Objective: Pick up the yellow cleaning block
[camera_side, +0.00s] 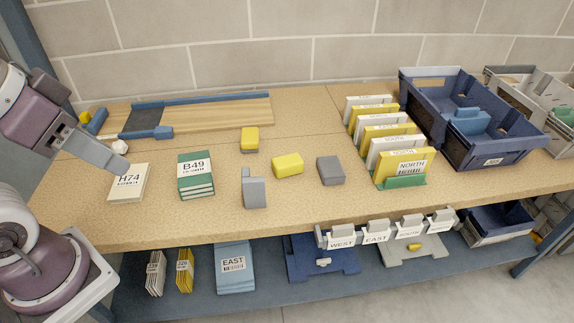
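An all-yellow block (288,165) lies flat near the middle of the wooden bench. A second block, yellow on top with a grey underside (250,139), sits just behind it and to the left. I cannot tell from the picture which one is the cleaning block. My gripper (124,168) is at the left, over or just behind the white H74 stack (128,183), well to the left of both yellow blocks. Its fingers overlap from this side, so their opening is hidden. Neither yellow block touches it.
A green B49 stack (196,175), a grey upright holder (254,188) and a dark grey block (330,170) stand nearby. Filed yellow and white cards (403,167) and a blue crate (420,110) stand right. A blue-railed board (205,113) lies behind. The front right bench is clear.

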